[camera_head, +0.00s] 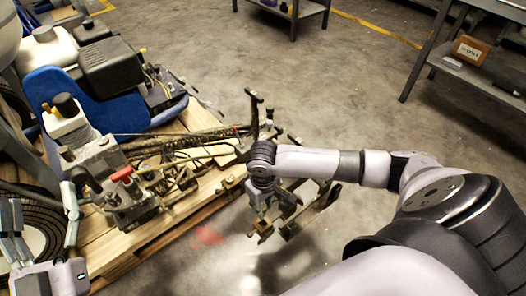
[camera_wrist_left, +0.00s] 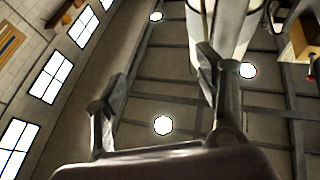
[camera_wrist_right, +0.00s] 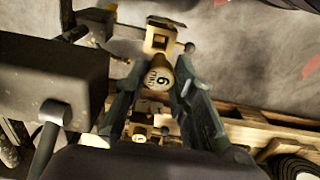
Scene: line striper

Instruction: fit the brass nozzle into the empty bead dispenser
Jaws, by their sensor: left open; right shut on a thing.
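My right gripper (camera_head: 262,212) points down beside the machine's front frame (camera_head: 318,205). It is shut on the brass nozzle, which has a round face marked with a number (camera_wrist_right: 158,79) in the right wrist view. A brass-coloured block (camera_wrist_right: 160,38) lies just beyond the nozzle there, close to it; I cannot tell whether they touch. A brass-coloured part (camera_head: 264,228) shows under the gripper in the head view. I cannot tell for certain which fitting is the empty bead dispenser. My left gripper (camera_head: 42,196) is open and empty at lower left; its fingers (camera_wrist_left: 156,75) point up towards the ceiling.
The line striper with its blue body (camera_head: 58,88) and hoses stands on a wooden pallet (camera_head: 160,228). A dark box-shaped part (camera_wrist_right: 55,80) is close left of my right gripper. Shelves with a cardboard box (camera_head: 470,50) stand at upper right.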

